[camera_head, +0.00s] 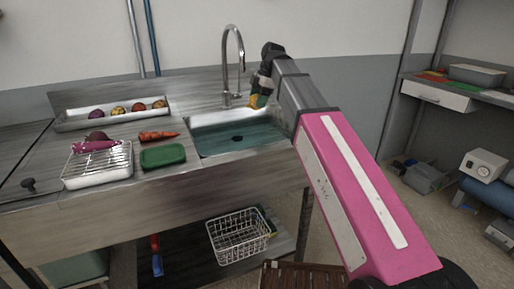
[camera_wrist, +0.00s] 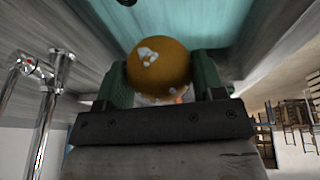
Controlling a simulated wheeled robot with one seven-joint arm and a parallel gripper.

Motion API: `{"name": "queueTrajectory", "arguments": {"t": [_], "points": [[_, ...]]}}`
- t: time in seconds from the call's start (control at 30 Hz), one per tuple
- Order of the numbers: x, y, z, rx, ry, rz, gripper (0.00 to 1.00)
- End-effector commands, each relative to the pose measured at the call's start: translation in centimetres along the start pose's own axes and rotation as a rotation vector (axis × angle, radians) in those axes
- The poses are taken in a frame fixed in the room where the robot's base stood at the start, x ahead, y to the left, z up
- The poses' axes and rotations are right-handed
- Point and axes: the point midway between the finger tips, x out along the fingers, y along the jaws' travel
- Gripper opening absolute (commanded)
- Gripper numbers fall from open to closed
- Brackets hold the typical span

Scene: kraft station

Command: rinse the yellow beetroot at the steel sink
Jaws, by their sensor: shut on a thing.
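The yellow beetroot (camera_wrist: 160,68) is round and orange-yellow with pale glossy spots. My gripper (camera_wrist: 162,85) is shut on it, with a green finger on each side, in the wrist view. In the head view my gripper (camera_head: 256,100) is over the right back part of the steel sink (camera_head: 238,139), and the beetroot is hard to make out there. The sink basin looks teal inside with a dark drain. The curved steel tap (camera_head: 227,70) stands behind the basin, left of my gripper; it also shows at the left of the wrist view (camera_wrist: 45,95). I cannot see water running.
A white tray (camera_head: 70,123) with several round vegetables lies at the back left. A carrot (camera_head: 158,136), a green tray (camera_head: 163,157) and a wire rack (camera_head: 110,172) with a pink item lie left of the sink. A wire basket (camera_head: 238,240) stands below.

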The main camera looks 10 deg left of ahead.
Motion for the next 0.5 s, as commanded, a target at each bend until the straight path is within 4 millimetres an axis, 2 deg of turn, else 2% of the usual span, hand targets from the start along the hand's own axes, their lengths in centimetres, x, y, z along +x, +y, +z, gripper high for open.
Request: {"name": "queueTrajectory", "arguments": {"t": [0.27, 0.5], "points": [[-0.2, 0.1, -0.1, 0.000, 0.000, 0.000, 0.37], [-1.9, 0.2, -0.6, 0.000, 0.000, 0.000, 0.37]]}}
